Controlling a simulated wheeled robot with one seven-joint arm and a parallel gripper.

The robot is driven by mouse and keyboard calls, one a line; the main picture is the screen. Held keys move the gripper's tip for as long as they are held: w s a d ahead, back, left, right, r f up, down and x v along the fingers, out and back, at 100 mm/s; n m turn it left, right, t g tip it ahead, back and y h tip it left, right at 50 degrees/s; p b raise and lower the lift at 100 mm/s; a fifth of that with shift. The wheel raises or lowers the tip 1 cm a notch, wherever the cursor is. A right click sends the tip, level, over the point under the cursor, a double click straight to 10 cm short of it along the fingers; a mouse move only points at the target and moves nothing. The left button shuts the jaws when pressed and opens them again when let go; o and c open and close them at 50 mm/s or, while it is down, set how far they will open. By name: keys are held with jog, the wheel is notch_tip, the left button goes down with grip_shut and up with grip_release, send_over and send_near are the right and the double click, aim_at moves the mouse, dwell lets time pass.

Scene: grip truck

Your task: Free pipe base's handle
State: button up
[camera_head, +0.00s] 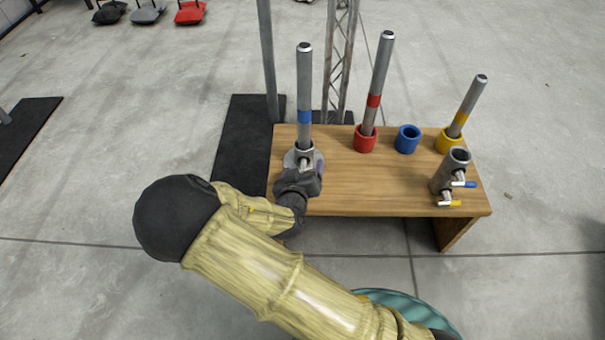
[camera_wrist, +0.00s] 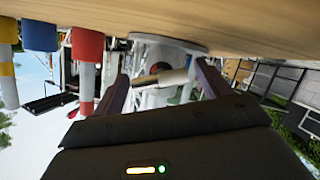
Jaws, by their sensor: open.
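The grey pipe base (camera_head: 305,152) stands at the left end of the wooden table and holds an upright pipe (camera_head: 304,90) with a blue band. My gripper (camera_head: 308,178) is at its near side and hides much of it. The wrist view is upside down, with the table at the top. There the pipe base (camera_wrist: 165,42) has a metallic handle (camera_wrist: 165,80) sticking out towards me. My gripper's two fingers (camera_wrist: 164,78) are apart, one on each side of the handle. I cannot tell whether either finger touches it.
On the wooden table (camera_head: 370,190) stand a red cup (camera_head: 365,140) with a pipe, an empty blue cup (camera_head: 407,138) and a yellow cup (camera_head: 447,141) with a leaning pipe. A grey cylinder (camera_head: 450,172) with blue and yellow handles is at the right. The table's middle front is clear.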

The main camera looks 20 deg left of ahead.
jog(key=shift+w, duration=0.15)
jog(key=c, duration=1)
jog(key=shift+p, duration=0.4)
jog(key=shift+r+n+h+p, duration=0.15)
jog(key=shift+n+h+p, duration=0.15)
jog(key=shift+p, duration=0.45)
jog(key=shift+f, duration=0.25)
jog(key=o, duration=1)
